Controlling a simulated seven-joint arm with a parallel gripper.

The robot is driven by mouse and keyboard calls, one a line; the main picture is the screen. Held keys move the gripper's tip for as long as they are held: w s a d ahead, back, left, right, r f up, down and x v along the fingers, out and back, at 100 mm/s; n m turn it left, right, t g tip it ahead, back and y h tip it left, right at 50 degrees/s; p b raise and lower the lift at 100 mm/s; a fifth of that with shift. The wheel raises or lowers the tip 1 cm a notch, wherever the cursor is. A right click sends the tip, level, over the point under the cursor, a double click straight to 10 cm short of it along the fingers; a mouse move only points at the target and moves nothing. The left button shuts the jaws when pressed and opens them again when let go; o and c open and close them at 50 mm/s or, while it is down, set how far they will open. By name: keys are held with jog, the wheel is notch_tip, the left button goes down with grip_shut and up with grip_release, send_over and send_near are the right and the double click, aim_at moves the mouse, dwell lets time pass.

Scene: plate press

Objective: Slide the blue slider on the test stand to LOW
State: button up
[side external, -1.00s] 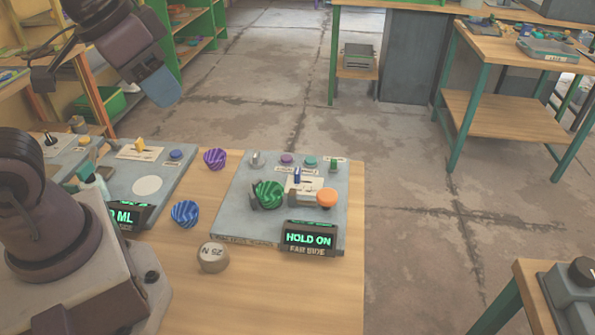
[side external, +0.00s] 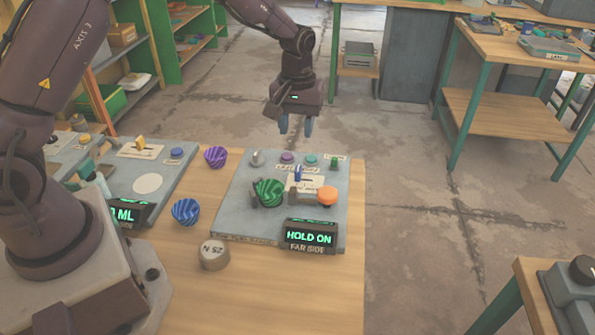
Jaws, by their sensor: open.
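The test stand (side external: 235,213) is a grey plate on the right part of the wooden table. Its blue slider (side external: 298,173) stands upright in a pale slotted label near the plate's middle; the LOW marking is too small to read. A green striped cup (side external: 268,192) sits on the plate left of the slider, between dark jaws. An orange knob (side external: 327,196) is right of the slider. The display (side external: 310,236) at the front reads HOLD ON, with FAR SIDE below. My gripper (side external: 296,125) is open and empty, pointing down above the plate's far edge, apart from the slider.
Small knobs and buttons line the plate's back, including a green switch (side external: 334,164). Another panel (side external: 170,186) lies farther left.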

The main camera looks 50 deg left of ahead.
aim_at(298, 171)
jog(key=shift+n, duration=0.4)
notch_tip(298, 171, down, 13)
jog(key=shift+w+r, duration=0.15)
jog(key=shift+r, duration=0.05)
